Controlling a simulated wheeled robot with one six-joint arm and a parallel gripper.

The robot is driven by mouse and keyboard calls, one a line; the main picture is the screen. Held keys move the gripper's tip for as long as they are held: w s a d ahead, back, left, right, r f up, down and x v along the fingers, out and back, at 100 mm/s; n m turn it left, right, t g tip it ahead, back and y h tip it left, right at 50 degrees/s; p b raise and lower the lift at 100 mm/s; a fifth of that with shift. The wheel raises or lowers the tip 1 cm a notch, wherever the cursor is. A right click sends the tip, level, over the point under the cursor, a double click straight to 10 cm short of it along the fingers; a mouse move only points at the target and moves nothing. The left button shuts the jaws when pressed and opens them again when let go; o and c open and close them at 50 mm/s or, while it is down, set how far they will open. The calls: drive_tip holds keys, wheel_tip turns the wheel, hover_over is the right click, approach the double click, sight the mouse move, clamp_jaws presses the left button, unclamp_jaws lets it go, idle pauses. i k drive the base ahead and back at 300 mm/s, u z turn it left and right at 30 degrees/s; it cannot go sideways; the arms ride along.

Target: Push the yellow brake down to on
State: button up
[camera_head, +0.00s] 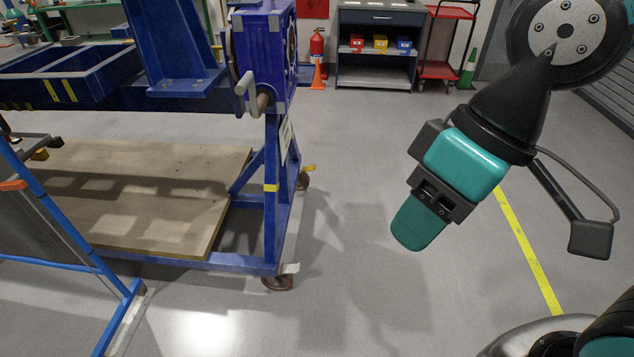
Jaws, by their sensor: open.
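A small yellow lever (309,168), which looks like the brake, sticks out to the right above the caster at the far right leg of the blue rotary jig (272,187). It appears tilted slightly up at its outer end. The dark caster wheel (302,181) sits below it on the floor. My gripper (419,222) hangs in the air to the right of the jig, pointing down and left. It is open and empty, with its teal fingers nearly overlapping in this view. It is well apart from the lever.
The jig's near caster (278,283) has a pale tab. A wooden board (140,190) lies on the jig's lower frame. A blue-framed stand (75,235) is at front left. Floor between jig and my arm is clear. A cabinet (380,45) and red cart (440,70) stand behind.

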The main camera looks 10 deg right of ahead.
sight(313, 168)
drive_tip(key=z, duration=0.95)
drive_tip(key=i, duration=2.55)
drive_tip(key=u, duration=1.35)
drive_tip(key=i, duration=0.75)
drive_tip(key=u, duration=0.85)
